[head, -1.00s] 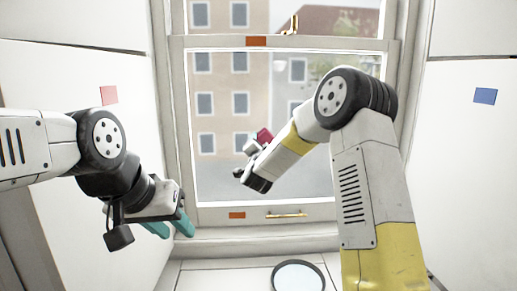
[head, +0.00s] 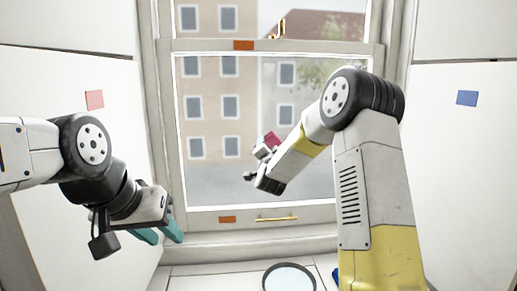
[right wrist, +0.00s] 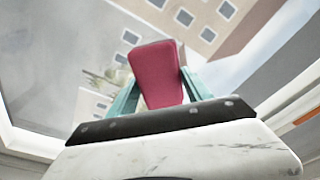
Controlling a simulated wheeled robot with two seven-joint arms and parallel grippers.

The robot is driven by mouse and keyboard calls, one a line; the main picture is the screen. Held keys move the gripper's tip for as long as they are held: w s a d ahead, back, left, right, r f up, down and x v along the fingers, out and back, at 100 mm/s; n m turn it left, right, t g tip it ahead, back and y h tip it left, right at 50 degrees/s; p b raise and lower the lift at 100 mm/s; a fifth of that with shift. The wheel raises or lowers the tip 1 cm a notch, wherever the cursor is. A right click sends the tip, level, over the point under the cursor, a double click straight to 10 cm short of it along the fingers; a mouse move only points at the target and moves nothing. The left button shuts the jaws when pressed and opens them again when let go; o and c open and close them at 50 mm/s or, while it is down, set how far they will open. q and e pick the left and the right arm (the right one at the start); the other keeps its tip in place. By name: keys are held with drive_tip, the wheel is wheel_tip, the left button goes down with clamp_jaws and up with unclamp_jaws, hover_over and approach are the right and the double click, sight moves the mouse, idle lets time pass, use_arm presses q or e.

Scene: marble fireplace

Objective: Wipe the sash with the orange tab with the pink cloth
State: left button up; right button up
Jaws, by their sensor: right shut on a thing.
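The window's lower sash has a white frame (head: 300,212) around a large pane. An orange tab (head: 227,219) is on its bottom rail, left of a brass handle (head: 277,218). Another orange tab (head: 243,45) is on the rail above the pane. My right gripper (right wrist: 160,85) is shut on the pink cloth (right wrist: 158,72), a thick, block-like pad between teal fingers. In the head view the cloth (head: 271,138) shows in front of the pane; I cannot tell whether it touches the glass. My left gripper (head: 158,234) is open and empty, low at the left.
A round, dark-rimmed thing (head: 289,278) lies on the white surface below the window. A pink square (head: 94,99) is on the left wall and a blue square (head: 467,97) on the right. Part of a blue thing (head: 335,277) shows beside my right arm. A brass latch (head: 277,31) sits above the sash.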

sight(250, 143)
drive_tip(key=d, duration=1.4)
drive_tip(key=shift+w, duration=0.3)
idle(0.7)
drive_tip(key=shift+a+r, duration=0.15)
drive_tip(key=shift+a, duration=2.15)
drive_tip(key=shift+c, duration=1.4)
drive_tip(key=shift+s+a, duration=0.2)
drive_tip(key=shift+a, duration=7.8)
drive_tip(key=shift+s+a, duration=0.1)
